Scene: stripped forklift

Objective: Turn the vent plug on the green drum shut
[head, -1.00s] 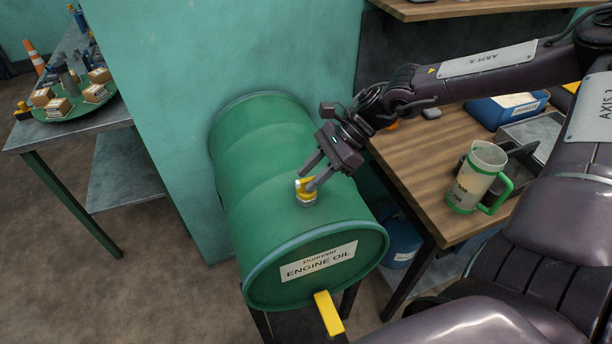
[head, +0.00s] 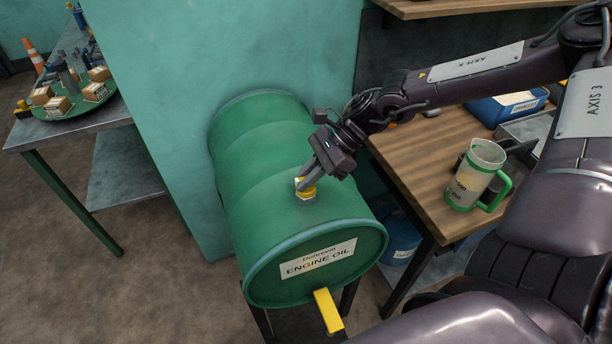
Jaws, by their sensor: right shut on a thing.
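The green drum (head: 265,160) lies on its side on a dark stand, with an engine oil label on its front end. The vent plug (head: 307,193), yellow on a pale metal base, stands on top of the drum near the front. My right gripper (head: 304,182) is shut on the vent plug's yellow top, its fingers coming down from the upper right and partly hiding the plug. A yellow tap handle (head: 328,311) sits low on the drum's front end. My left gripper is not in view.
A wooden bench (head: 415,175) at the right holds a green-handled jug (head: 476,176) and a blue bin (head: 507,107). A teal wall panel (head: 170,90) stands behind the drum. A metal table (head: 75,127) with a green tray is at the left.

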